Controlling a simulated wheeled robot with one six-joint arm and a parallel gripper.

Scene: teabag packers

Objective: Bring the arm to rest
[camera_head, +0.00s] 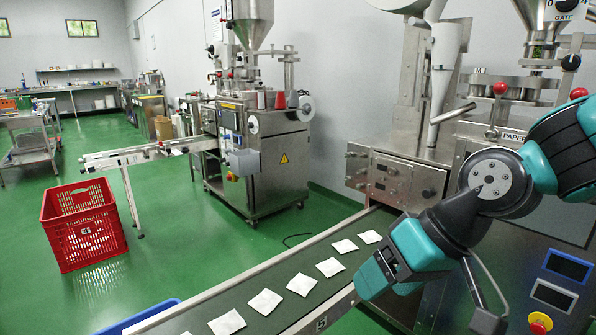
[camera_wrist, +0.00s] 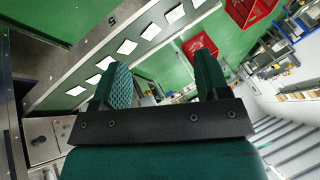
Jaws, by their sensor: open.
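My arm reaches in from the right side of the head view, in front of the near packing machine (camera_head: 395,170). The gripper is open and empty. Past the fingers lie the conveyor (camera_wrist: 60,75) and the green floor.
White teabags (camera_head: 330,267) lie in a row on the near conveyor (camera_head: 250,288). A blue crate edge (camera_head: 140,318) shows at the bottom. A red crate (camera_head: 84,224) stands on the floor at left. A second packing machine (camera_head: 255,150) stands behind.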

